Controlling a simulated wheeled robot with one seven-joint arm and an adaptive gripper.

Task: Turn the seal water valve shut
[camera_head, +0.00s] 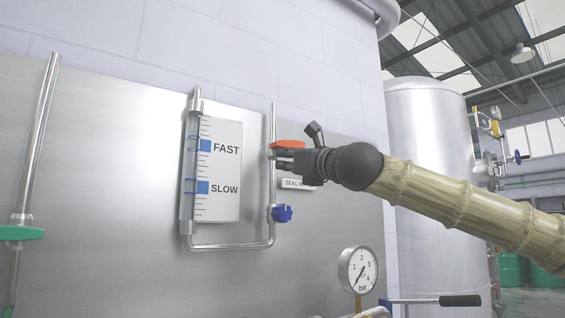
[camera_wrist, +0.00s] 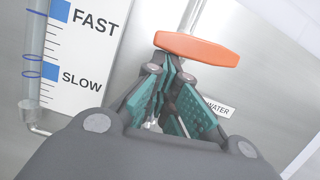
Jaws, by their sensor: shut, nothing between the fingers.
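The seal water valve's orange handle (camera_head: 288,144) sits on a thin vertical pipe on the steel panel, right of the FAST/SLOW scale. The handle lies crosswise to the pipe. It also shows in the wrist view (camera_wrist: 197,48), just beyond the fingertips. My gripper (camera_head: 279,159) is shut and empty, with its fingertips right beside the handle, just under it in the head view. In the wrist view, the teal-padded fingers (camera_wrist: 170,72) end near the handle's left half; whether they touch it I cannot tell. The label (camera_head: 294,184) is partly hidden behind my gripper.
A blue knob (camera_head: 282,214) sits lower on the same pipe. A flow tube with the scale plate (camera_head: 219,170) stands to the left. A pressure gauge (camera_head: 358,270) and a black-gripped lever (camera_head: 460,301) are below. A green valve handle (camera_head: 20,233) is far left.

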